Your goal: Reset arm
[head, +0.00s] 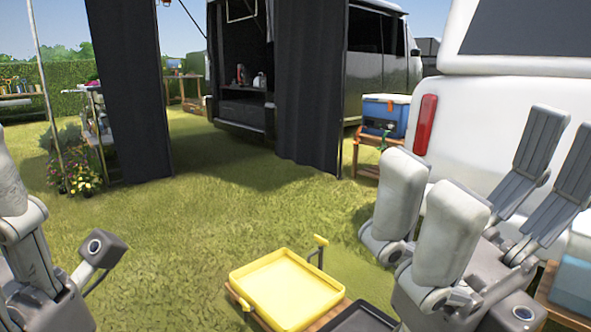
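My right gripper (485,180) is raised at the right side of the head view, with its fingers pointing up and spread apart. It is open and nothing shows between the fingers. My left gripper (12,195) is at the left edge, with one pale finger pointing up. The rest of it is cut off by the frame, so its opening is hidden. No object shows in either gripper.
A yellow tray (285,292) and a black tray (362,320) sit low in front. A white vehicle (480,120) stands close behind my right gripper. A blue-and-white cooler (386,112) is on a wooden stand. Open grass (200,225) lies ahead; potted flowers (78,175) are left.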

